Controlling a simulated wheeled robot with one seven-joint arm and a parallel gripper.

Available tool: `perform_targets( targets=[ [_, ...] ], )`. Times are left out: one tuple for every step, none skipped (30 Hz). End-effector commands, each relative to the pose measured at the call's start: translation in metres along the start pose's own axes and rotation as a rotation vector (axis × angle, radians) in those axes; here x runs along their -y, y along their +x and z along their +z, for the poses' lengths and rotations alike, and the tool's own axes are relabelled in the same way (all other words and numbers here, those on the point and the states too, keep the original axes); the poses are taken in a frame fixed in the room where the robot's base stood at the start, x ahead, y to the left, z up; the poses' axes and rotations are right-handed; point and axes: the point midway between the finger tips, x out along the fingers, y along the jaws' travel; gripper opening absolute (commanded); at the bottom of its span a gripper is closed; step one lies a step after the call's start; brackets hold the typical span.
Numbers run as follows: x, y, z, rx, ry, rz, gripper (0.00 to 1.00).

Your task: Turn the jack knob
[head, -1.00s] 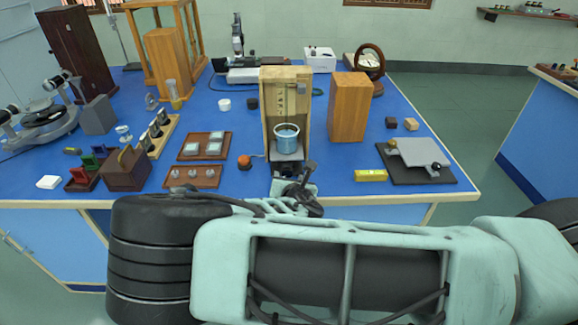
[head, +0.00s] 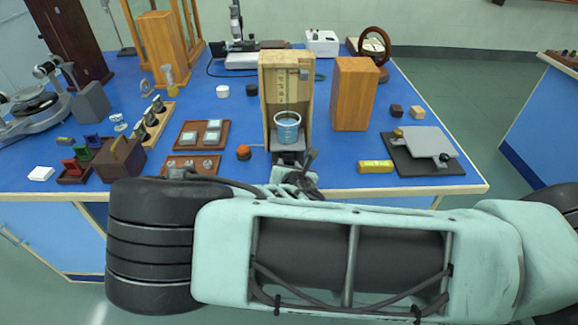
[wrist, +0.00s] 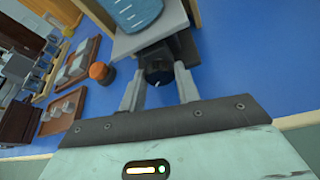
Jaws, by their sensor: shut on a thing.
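The jack knob (wrist: 158,74) is a dark round knob on the front of the jack, below the small platform. In the wrist view it sits between the two grey fingers of my gripper (wrist: 160,90), which is shut on it. In the head view my gripper (head: 291,178) is at the bench's front edge and my arm hides most of the knob. A glass beaker of blue liquid (head: 287,128) stands on the platform inside a wooden open-fronted box (head: 264,98). The beaker also shows at the top of the wrist view (wrist: 130,12).
An orange-topped round knob (head: 243,152) is close to the left of the box. A yellow block (head: 375,167) and a grey plate on a dark base (head: 402,168) lie to the right. A wooden block (head: 354,95) stands right of the box. Wooden trays (head: 186,141) are at left.

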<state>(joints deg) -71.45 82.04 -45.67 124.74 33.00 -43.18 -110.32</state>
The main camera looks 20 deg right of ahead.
Motion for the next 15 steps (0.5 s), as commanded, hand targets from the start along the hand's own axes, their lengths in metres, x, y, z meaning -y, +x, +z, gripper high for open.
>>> perform_targets(
  targets=[
    [0.0014,0.0003,-0.0004,0.001,0.026,0.009,0.09],
    [0.0019,0.0003,-0.0007,0.001,0.048,0.018,0.09],
    [0.0024,0.0004,-0.0008,0.001,0.083,0.032,0.09],
    [0.0027,0.0006,-0.0009,0.002,0.113,0.044,0.09],
    [0.0031,0.0009,-0.0012,0.001,0.143,0.056,0.09],
    [0.0034,0.0011,-0.0015,0.001,0.182,0.073,0.09],
    [0.0034,0.0011,-0.0016,0.001,0.211,0.086,0.09],
    [0.0036,0.0011,-0.0016,0.002,0.239,0.097,0.09],
    [0.0040,0.0011,-0.0017,0.002,0.274,0.111,0.09],
    [0.0040,0.0011,-0.0016,0.002,0.296,0.120,0.09],
    [0.0041,0.0011,-0.0015,0.002,0.316,0.128,0.09],
    [0.0038,0.0009,-0.0014,0.001,0.337,0.137,0.09],
    [0.0037,0.0007,-0.0013,0.001,0.348,0.142,0.09],
    [0.0034,0.0006,-0.0011,0.000,0.356,0.146,0.09],
    [0.0030,0.0003,-0.0009,0.000,0.363,0.149,0.09]
  ],
)
